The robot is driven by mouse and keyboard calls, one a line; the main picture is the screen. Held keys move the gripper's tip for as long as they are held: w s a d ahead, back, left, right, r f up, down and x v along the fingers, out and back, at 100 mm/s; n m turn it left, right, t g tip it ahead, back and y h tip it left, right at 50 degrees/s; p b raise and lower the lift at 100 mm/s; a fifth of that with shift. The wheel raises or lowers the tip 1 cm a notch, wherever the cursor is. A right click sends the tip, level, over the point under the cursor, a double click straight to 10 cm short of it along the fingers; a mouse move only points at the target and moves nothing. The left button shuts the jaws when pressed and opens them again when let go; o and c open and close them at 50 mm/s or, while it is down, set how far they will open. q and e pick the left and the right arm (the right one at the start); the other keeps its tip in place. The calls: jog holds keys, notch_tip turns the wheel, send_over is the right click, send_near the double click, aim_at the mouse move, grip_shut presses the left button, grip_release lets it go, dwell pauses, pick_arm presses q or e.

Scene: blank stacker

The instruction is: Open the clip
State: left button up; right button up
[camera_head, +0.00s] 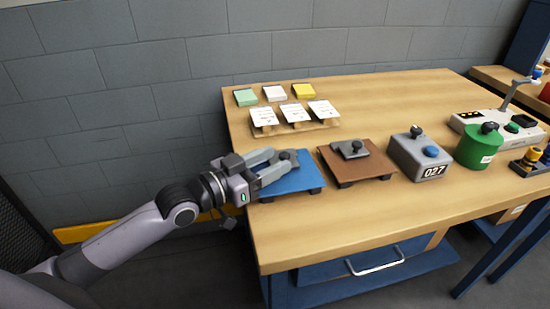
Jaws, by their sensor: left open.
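A blue board (305,182) lies at the table's left front edge. A dark knob (285,156) shows at its back part, at the fingertips of my left gripper (277,161). The gripper is open and reaches over the board from the left. Its fingers hide much of the part around the knob, and I cannot tell whether they touch it. A brown board (372,172) lies to the right, with a grey clip (349,150) with a dark knob at its back edge. The clip looks flat against the board. My right gripper is not in view.
Behind the boards are green, white and yellow pads (275,93) and a wooden rack (292,127) with white cards. To the right stand a grey counter box (407,157) reading 027, a green cylinder (474,152) and a grey device (470,120). The front table surface is clear.

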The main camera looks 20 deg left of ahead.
pick_arm(q)
jog(key=shift+w+d, duration=0.45)
jog(key=shift+w, duration=0.15)
grip_shut()
